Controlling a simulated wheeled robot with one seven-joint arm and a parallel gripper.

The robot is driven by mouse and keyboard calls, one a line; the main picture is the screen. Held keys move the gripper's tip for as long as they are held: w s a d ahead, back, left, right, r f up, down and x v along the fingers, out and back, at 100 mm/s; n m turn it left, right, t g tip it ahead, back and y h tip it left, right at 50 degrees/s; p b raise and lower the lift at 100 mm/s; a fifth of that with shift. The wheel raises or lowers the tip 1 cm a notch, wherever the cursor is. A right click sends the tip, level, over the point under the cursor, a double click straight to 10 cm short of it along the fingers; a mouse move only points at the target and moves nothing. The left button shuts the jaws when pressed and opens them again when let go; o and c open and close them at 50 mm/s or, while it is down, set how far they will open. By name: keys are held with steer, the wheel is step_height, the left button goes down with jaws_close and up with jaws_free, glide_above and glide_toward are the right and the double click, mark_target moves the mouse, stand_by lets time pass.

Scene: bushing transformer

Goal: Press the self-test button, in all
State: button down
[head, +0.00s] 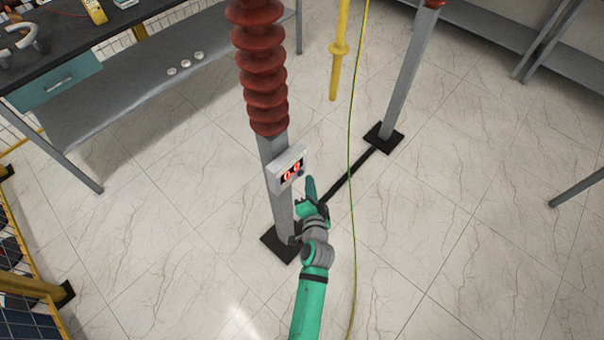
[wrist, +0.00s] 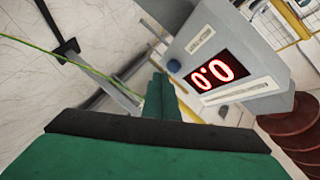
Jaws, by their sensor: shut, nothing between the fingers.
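A grey meter box (head: 287,168) with a red lit display is fixed to a grey post below a red-brown ribbed insulator. Its display (wrist: 213,73) reads 0.0 in the wrist view. A round blue button (wrist: 174,66) is on the box's face beside the display, and it shows as a small dark spot in the head view (head: 300,172). My green gripper (head: 310,182) is shut and empty, just in front of the box's lower right side. Its fingertips (wrist: 158,80) appear close to the button in the wrist view; I cannot tell whether they touch.
A yellow-green cable (head: 350,170) hangs just right of my gripper. A yellow rod (head: 339,50) and a second grey post (head: 408,75) stand behind. A workbench (head: 130,28) is at the upper left. The tiled floor to the right is largely clear.

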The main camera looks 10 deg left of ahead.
steer(key=shift+w+a, duration=0.55)
steer(key=shift+a, duration=0.15)
stand_by(1.3)
steer(key=shift+s+d, duration=0.1)
stand_by(0.3)
steer(key=shift+s+d, duration=0.45)
steer(key=shift+d, duration=0.15)
steer(key=shift+s+d, duration=0.75)
steer(key=shift+d, duration=0.3)
steer(key=shift+s+d, duration=0.7)
steer(key=shift+d, duration=0.3)
